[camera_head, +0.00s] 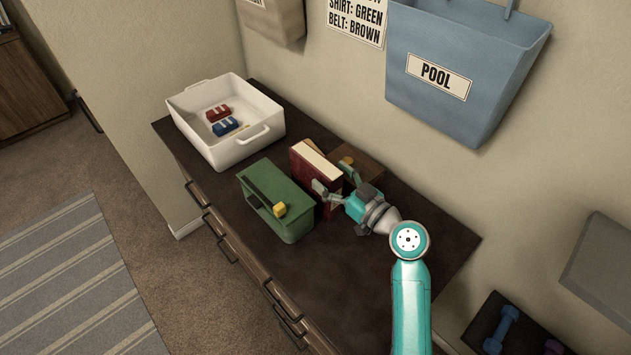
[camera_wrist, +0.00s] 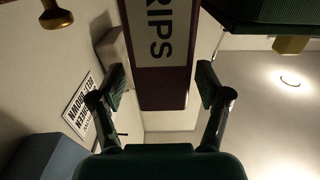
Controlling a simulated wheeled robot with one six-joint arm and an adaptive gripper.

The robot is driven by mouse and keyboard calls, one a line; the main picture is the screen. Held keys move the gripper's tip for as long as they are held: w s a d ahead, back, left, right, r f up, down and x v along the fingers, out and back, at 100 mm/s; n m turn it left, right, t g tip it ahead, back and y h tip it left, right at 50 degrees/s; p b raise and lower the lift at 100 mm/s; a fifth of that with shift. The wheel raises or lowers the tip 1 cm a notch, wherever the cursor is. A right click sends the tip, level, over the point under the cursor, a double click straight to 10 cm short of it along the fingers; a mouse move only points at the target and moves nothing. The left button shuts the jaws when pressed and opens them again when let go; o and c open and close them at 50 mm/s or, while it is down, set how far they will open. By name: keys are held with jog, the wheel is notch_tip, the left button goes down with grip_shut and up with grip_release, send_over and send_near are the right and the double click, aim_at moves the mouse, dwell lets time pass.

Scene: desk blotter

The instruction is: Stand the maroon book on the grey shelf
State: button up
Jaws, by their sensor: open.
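The maroon book (camera_head: 307,170) stands upright on the dark dresser top in the head view, with its pale page edges facing up. My gripper (camera_head: 333,177) is at the book's near right end, with its fingers spread. In the wrist view the book's spine (camera_wrist: 176,88), with a white label reading "RIPS", lies between the two open fingers (camera_wrist: 161,85), with a visible gap on each side. The grey shelf (camera_head: 606,262) is on the wall at the right edge of the head view; its top looks bare where visible.
A green box (camera_head: 290,226) with a yellow knob stands close left of the book. A brown box (camera_head: 369,163) with a yellow knob is close on its right. A white tray (camera_head: 243,148) holds small red and blue items. A blue wall bin (camera_head: 440,45) hangs above. Dumbbells (camera_head: 500,330) lie below the shelf.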

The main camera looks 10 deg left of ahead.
aim_at(321, 169)
jog(key=x, duration=0.3)
jog(key=shift+w+a, duration=0.15)
jog(key=shift+a, duration=0.15)
jog(key=shift+r, duration=0.1)
grip_shut()
